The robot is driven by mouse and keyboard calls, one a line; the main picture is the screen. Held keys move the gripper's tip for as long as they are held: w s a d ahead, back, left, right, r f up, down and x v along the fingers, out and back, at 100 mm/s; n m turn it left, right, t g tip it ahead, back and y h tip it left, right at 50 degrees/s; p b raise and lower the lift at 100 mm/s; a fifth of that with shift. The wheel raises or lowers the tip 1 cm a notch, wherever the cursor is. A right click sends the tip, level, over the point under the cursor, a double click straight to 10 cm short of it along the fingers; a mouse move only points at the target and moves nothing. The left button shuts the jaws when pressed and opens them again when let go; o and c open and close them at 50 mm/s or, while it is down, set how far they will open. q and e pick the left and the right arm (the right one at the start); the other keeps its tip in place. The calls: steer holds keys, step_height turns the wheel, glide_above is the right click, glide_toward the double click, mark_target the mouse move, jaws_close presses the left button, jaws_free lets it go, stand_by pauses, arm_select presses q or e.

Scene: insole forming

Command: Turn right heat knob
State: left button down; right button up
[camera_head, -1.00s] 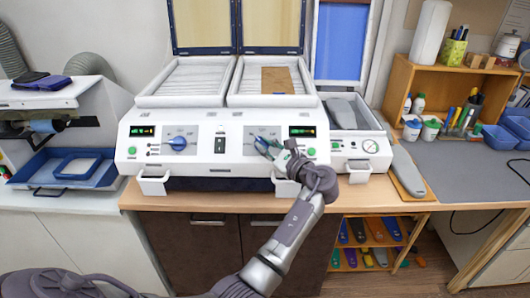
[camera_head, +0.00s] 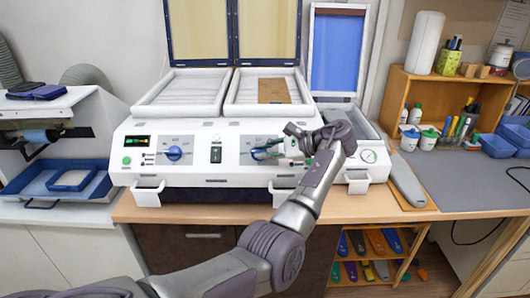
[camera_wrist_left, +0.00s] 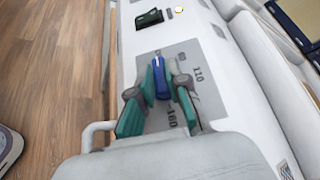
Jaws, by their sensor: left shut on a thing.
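The right heat knob (camera_wrist_left: 161,80) is blue and sits on a grey dial plate with printed numbers, among them 110 and 160. My left gripper (camera_wrist_left: 165,88), with green finger pads, is shut on this knob, one finger on each side. My right gripper is not in view.
The left heat knob (camera_head: 173,153) and a black switch (camera_head: 216,154) are on the same front panel. A brown sheet (camera_head: 272,90) lies on the right heating bed. White handles (camera_head: 148,193) stick out below the panel. A gauge unit (camera_head: 368,157) stands to the right.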

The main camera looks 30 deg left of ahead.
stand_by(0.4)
arm_select(q)
steer(key=c, duration=1.1)
jaws_free()
steer(key=shift+c, duration=0.2)
steer(key=shift+d+r, duration=0.1)
steer(key=v, duration=1.1)
steer(key=shift+w+d+r, duration=0.15)
steer(key=shift+w+d, duration=0.05)
steer(key=shift+d, duration=0.05)
